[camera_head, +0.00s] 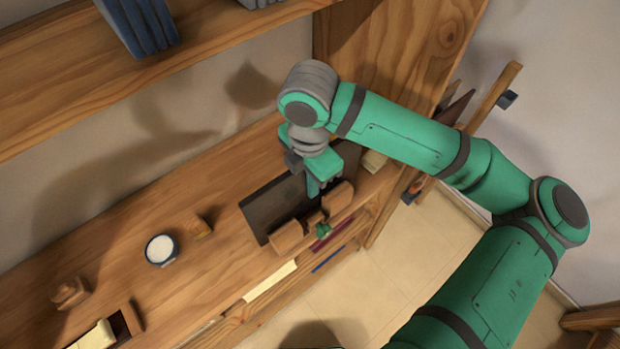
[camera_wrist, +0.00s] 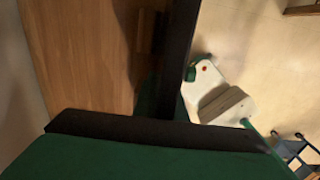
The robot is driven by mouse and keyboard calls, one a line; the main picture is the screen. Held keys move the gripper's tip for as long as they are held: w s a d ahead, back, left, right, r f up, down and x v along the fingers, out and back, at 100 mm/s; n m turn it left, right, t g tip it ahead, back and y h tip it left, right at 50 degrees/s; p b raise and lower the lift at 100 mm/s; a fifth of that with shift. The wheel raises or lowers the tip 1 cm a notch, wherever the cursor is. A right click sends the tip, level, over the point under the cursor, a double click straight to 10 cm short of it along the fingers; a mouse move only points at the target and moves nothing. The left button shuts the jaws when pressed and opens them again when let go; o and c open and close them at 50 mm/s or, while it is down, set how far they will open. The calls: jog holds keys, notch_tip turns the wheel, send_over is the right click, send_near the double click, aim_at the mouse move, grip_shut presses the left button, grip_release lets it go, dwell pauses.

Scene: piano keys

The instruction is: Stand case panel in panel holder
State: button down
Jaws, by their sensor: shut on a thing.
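The case panel (camera_head: 272,207) is a long dark grey board near the front edge of the wooden bench. My green gripper (camera_head: 318,187) comes down from above and is shut on it near its middle, covering part of it. In the wrist view the panel (camera_wrist: 180,55) appears as a narrow dark strip running away from the jaws. What seems to be the panel holder, with brown wooden blocks (camera_head: 287,237), is along the panel's near side. The head view does not show clearly whether the panel's lower edge sits in the holder or just beside it.
A small bowl with white contents (camera_head: 161,249) and a small wooden block (camera_head: 201,227) stand left of the panel. A shelf (camera_head: 60,75) overhangs the back.

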jog(key=c, duration=1.7)
grip_release()
jog(key=shift+r, duration=0.1)
notch_tip(320, 180, up, 11)
jog(key=shift+f, duration=0.2)
jog(key=shift+a, duration=0.1)
